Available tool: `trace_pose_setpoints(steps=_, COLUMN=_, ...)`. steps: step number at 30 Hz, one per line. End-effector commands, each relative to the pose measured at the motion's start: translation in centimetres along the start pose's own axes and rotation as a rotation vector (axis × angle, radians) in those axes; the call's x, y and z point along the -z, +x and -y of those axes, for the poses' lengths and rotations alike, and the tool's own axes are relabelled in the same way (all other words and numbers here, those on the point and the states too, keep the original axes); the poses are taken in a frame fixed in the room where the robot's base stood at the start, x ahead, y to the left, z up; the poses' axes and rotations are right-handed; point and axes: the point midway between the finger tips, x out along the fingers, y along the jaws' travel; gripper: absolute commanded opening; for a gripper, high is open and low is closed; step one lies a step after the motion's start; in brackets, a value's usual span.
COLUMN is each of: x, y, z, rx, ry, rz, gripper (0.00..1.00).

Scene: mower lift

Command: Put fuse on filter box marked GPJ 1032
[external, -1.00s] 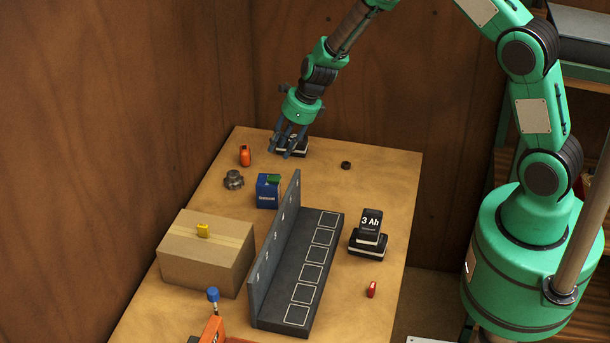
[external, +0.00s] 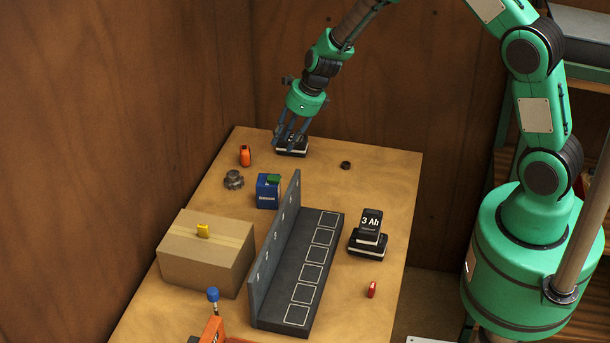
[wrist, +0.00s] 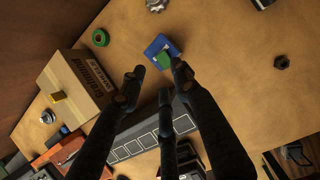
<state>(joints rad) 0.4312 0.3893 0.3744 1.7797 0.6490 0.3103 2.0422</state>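A small red piece (external: 372,289) lies on the table at right. I cannot tell which is the fuse or which box reads GPJ 1032. My three-fingered gripper (external: 289,142) is open and empty over the table's far end.
A dark slotted rack (external: 285,280) with an upright wall runs along the table's middle. A 3 Ah battery (external: 369,226) sits on a base beside it. A metal gear (external: 233,180), an orange item (external: 245,155) and a dark nut (external: 346,165) lie farther back.

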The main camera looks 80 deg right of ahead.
Motion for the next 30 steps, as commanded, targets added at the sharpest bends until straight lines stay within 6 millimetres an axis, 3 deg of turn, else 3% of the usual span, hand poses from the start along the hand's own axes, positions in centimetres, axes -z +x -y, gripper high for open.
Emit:
trace_pose_setpoints(steps=5, x=-0.7, y=-1.6, z=-0.9, rx=-0.004, ry=-0.067, rz=0.008, gripper=0.32)
trace_pose_setpoints(steps=11, x=-2.2, y=-6.3, z=-3.9, rx=-0.015, ry=-0.278, rz=0.026, gripper=0.32)
trace_pose_setpoints(steps=20, x=-3.4, y=-16.4, z=-10.6, rx=-0.027, ry=-0.764, rz=0.061, gripper=0.32)
trace_pose_setpoints(steps=30, x=-1.3, y=-27.2, z=-17.7, rx=-0.014, ry=-1.327, rz=0.089, gripper=0.32)
